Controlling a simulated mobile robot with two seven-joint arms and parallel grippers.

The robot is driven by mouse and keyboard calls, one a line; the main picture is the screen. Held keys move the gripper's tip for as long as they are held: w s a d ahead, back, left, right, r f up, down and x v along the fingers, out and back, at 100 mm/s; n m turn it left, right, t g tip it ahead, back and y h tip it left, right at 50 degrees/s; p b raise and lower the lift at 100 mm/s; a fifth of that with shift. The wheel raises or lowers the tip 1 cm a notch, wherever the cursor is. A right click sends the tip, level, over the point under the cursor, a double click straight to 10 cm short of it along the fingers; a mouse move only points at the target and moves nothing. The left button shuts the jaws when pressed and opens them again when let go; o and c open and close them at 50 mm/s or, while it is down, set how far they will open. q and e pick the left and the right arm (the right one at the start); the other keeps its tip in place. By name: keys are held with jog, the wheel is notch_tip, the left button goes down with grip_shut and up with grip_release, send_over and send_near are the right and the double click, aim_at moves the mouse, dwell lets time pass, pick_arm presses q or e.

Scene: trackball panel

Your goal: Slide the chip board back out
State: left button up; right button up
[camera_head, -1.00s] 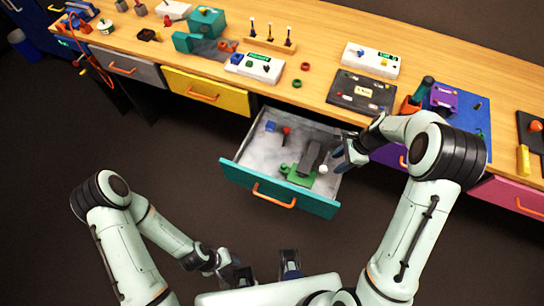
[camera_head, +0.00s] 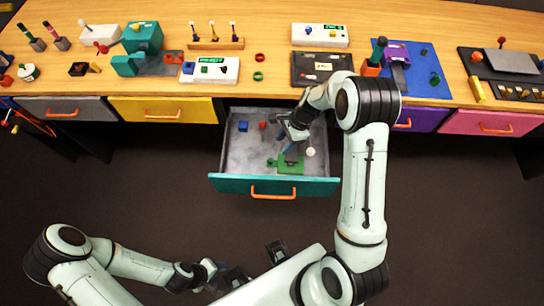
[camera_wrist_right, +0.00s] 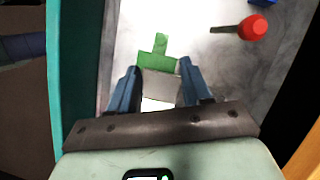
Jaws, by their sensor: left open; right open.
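The green chip board (camera_head: 289,166) lies flat in the open teal drawer (camera_head: 236,185), near its front. In the right wrist view the green board (camera_wrist_right: 152,61) shows a narrow tab pointing away from me, and its near end meets a grey piece (camera_wrist_right: 160,87). I cannot tell how far the board sits inside the grey piece. My right gripper (camera_head: 287,141) is open over the drawer and hides part of the grey piece; its fingers (camera_wrist_right: 158,74) stand on either side of the grey piece, apparently not closed on it. My left gripper (camera_head: 256,264) is open and empty, low near my base.
A red-headed piece (camera_wrist_right: 252,28), a blue block (camera_head: 243,126) and a white ball (camera_head: 310,152) also lie in the drawer. The drawer walls surround my right gripper. The wooden bench (camera_head: 270,75) above holds several gadgets; the floor in front is clear.

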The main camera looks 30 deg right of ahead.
aim_at(272, 160)
pick_arm(q)
jog(key=shift+s+f+b, duration=0.2)
jog(key=shift+f+b, duration=0.15)
jog(key=shift+f, duration=0.15)
pick_arm(e)
jog(key=x, duration=1)
jog(key=shift+c, duration=0.3)
